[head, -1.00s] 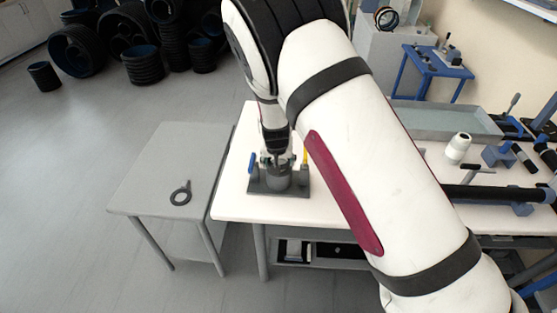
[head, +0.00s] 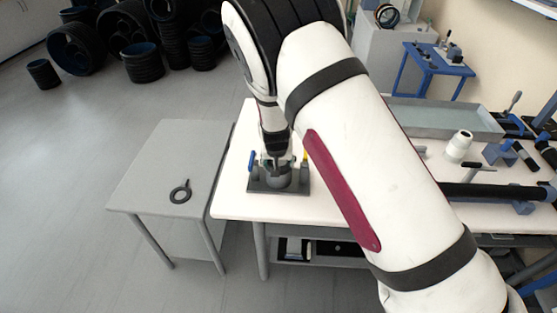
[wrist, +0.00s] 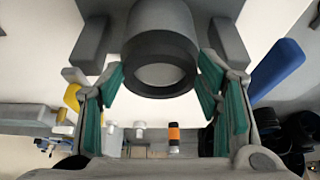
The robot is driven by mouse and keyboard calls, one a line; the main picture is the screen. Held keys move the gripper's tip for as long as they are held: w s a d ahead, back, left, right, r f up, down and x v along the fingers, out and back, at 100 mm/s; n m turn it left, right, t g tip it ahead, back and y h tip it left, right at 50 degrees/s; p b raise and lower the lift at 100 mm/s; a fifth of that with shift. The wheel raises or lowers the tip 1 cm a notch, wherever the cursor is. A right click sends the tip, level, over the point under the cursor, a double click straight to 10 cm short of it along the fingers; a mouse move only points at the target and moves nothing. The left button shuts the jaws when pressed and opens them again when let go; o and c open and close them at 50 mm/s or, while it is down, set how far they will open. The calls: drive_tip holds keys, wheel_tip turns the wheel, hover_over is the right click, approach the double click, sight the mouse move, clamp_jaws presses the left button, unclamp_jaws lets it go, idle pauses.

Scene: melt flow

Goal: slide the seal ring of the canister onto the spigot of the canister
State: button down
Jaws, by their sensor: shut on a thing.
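The grey canister (head: 277,181) stands upright in a dark grey holder on the white table. In the wrist view its grey cylindrical body (wrist: 162,18) shows at the top. The dark seal ring (wrist: 160,48) is at the near end of this body, between my fingertips. A pale round area shows through its opening. My gripper (wrist: 160,72), with teal pads on both sides, is shut on the ring. I cannot tell whether the ring is around the spigot or just above it; the spigot is hidden. In the head view my gripper (head: 277,163) is right over the canister, partly dark and small.
The holder (head: 258,187) has a blue handle (wrist: 279,71) and a yellow handle (wrist: 72,97) at its sides. A tray (head: 440,122) and black pipe (head: 490,191) are on the right.

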drive_tip(key=shift+f, duration=0.5)
drive_tip(key=shift+c, duration=2.2)
unclamp_jaws()
drive_tip(key=v, duration=1.2)
drive_tip(key=shift+f, duration=0.1)
